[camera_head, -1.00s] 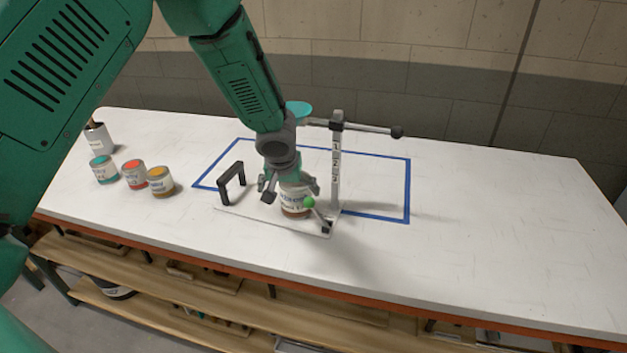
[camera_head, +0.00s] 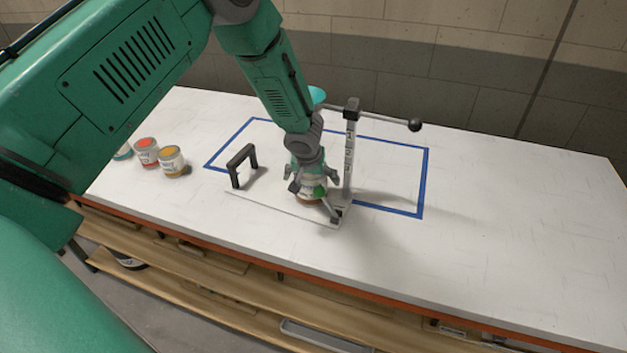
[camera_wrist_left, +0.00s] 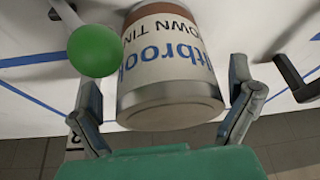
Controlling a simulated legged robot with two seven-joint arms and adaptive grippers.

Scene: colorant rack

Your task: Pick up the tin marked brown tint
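The tin marked brown tint (camera_wrist_left: 172,60) shows in the left wrist view with part of its label, "OWN TIN", and a brown band. In the head view the tin (camera_head: 311,198) stands on the white base plate of a dispenser stand, partly hidden by my left gripper (camera_head: 310,186). In the left wrist view my left gripper (camera_wrist_left: 168,115) has one finger on each side of the tin. Gaps show between both fingers and the tin, so it is open around it. My right gripper is not in view.
The stand has a post (camera_head: 349,155), a lever with a black knob (camera_head: 415,125), and a black handle (camera_head: 242,165). A green ball (camera_wrist_left: 95,50) is close beside the tin. Red-topped (camera_head: 147,152) and orange-topped (camera_head: 172,161) tins stand to the left. The table's right side is clear.

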